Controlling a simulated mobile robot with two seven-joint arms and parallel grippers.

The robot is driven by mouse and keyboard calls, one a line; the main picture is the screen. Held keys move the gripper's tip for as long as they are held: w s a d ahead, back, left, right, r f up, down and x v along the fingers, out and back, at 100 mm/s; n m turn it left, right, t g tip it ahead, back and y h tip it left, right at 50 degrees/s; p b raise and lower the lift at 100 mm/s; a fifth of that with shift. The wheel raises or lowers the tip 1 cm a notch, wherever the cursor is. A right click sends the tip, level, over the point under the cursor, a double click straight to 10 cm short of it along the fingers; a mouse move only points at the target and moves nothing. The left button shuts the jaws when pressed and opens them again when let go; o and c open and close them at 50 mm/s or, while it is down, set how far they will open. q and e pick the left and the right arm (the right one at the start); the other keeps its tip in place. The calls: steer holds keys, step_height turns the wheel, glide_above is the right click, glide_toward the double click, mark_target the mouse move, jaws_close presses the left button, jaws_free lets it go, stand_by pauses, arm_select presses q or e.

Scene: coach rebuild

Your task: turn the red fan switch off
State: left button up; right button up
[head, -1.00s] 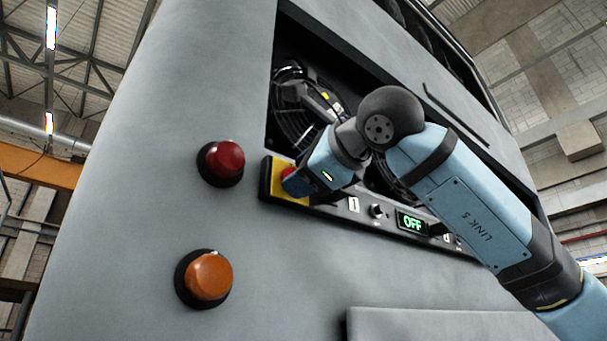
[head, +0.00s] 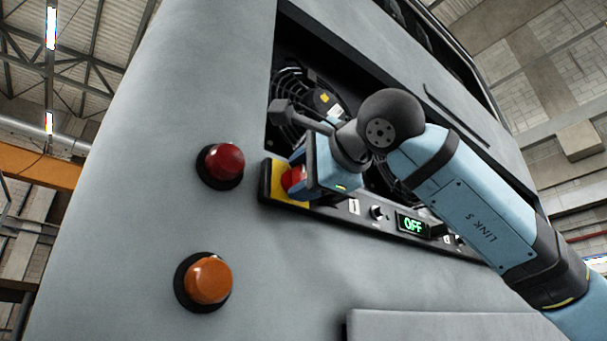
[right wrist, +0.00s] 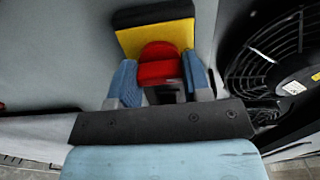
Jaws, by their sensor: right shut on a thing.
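The red fan switch (head: 292,178) sits on a yellow plate (head: 284,195) at the left end of the black control panel. In the right wrist view the red switch (right wrist: 158,62) stands between two blue fingers. My right gripper (head: 303,178) is shut on it; it also shows in the right wrist view (right wrist: 159,80). The panel's display (head: 412,224) reads OFF in green. Part of the switch is hidden behind the gripper. My left gripper is not in view.
A fan (head: 292,100) sits in the dark opening above the panel; it also shows in the right wrist view (right wrist: 285,65). A red lamp (head: 223,162) and an orange lamp (head: 207,280) stick out of the grey body at the left. A small knob (head: 377,212) is beside the display.

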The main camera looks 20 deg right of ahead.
steer(key=o, duration=0.9)
steer(key=shift+b+v, duration=2.05)
steer(key=shift+v, duration=4.85)
